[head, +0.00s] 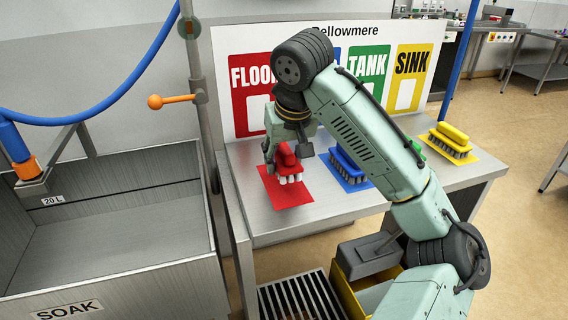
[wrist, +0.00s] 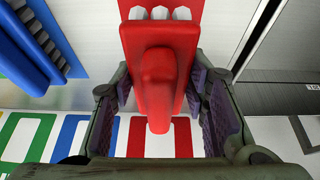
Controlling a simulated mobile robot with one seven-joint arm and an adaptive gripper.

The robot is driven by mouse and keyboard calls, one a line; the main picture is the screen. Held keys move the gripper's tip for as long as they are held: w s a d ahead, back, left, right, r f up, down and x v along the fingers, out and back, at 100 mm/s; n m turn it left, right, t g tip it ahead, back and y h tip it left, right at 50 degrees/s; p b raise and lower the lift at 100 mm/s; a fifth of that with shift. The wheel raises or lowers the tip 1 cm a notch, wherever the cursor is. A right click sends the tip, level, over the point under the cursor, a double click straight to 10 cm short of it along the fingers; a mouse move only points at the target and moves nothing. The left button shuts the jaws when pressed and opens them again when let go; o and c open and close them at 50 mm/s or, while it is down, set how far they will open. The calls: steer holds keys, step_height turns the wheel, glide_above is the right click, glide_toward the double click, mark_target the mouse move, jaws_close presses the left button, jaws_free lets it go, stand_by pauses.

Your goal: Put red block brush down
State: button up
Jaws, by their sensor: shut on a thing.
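The red block brush (head: 287,163) has a red block with pale bristles pointing down. It is upright over the red mat (head: 284,195) on the steel table; I cannot tell whether its bristles touch the mat. My gripper (head: 285,148) is above the brush, shut on its handle. In the wrist view the red brush (wrist: 158,75) is between the two finger pads of my gripper (wrist: 165,105). The head view partly hides the fingers behind the brush and my wrist.
A blue brush (head: 346,163) on a blue mat stands to the right, with a yellow brush (head: 452,138) farther right. My arm covers most of a green brush (head: 416,150). A sign board (head: 262,90) stands behind. The soak sink (head: 110,215) is at left.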

steer(key=shift+f, duration=1.3)
steer(key=shift+f, duration=0.1)
steer(key=shift+f, duration=0.55)
steer(key=o, duration=1.4)
steer(key=shift+o, duration=0.2)
steer(key=shift+r, duration=0.1)
steer(key=shift+r, duration=0.3)
steer(key=v, duration=1.2)
steer(key=shift+r, duration=0.25)
